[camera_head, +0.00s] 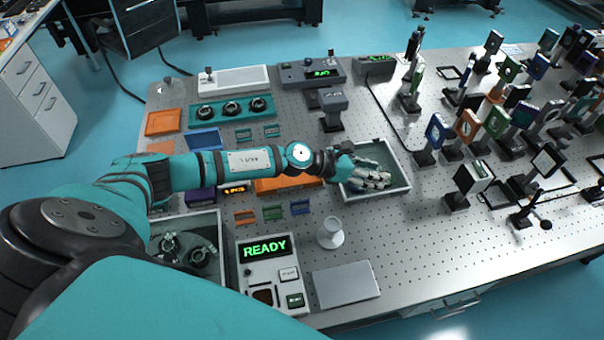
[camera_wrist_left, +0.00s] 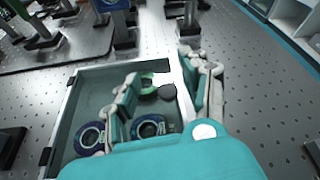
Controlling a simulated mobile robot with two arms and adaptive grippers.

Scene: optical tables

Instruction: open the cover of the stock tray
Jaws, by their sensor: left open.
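A grey tray with a pale rim (camera_head: 404,186) stands on the perforated table, and it also shows in the wrist view (camera_wrist_left: 66,118). I take it as the stock tray. Ring-shaped parts, two blue (camera_wrist_left: 90,138) and one green (camera_wrist_left: 148,83), show inside its outline. A dark rounded piece (camera_wrist_left: 167,91) shows by its right edge. I cannot tell whether a clear cover lies over it. My left gripper (camera_head: 368,178) is open over the tray. In the wrist view its fingers (camera_wrist_left: 160,92) appear either side of the tray's right edge. My right gripper is not in view.
A second tray (camera_head: 216,226) with dark round parts stands at the left, beside a READY box (camera_head: 266,258). A flat grey plate (camera_head: 345,284) and a white cup-like piece (camera_head: 331,234) are near the front. Optical mounts (camera_head: 466,125) crowd the right side.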

